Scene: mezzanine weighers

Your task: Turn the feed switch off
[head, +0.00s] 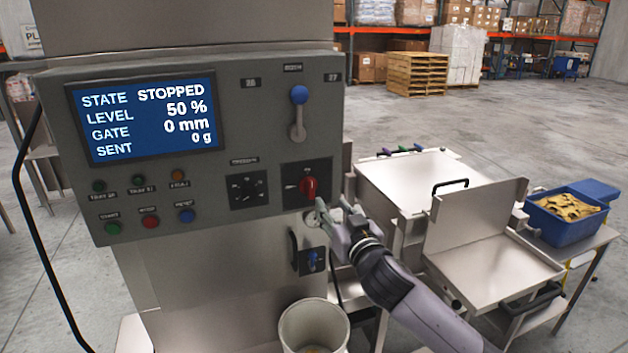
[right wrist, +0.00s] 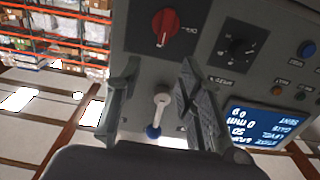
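A red rotary knob (head: 309,188) on a black plate sits at the lower right of the grey control panel (head: 225,205); I take it for the feed switch, but its lettering is too small to read. Its handle stands about upright. It also shows at the top of the right wrist view (right wrist: 165,25), its pale mark pointing toward the lever. My right gripper (head: 334,214) is just below and right of the knob, apart from it as far as I can tell. In the right wrist view its fingers (right wrist: 155,95) are spread and empty. My left gripper is out of view.
A blue-ended lever (head: 299,112) is above the knob, a black dial (head: 248,188) left of it. The screen (head: 145,115) reads STOPPED, 50 %, 0 mm, 0 g. Below are a small blue-handled valve (head: 312,260) and a white bucket (head: 314,326). Steel trays (head: 485,262) stand right.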

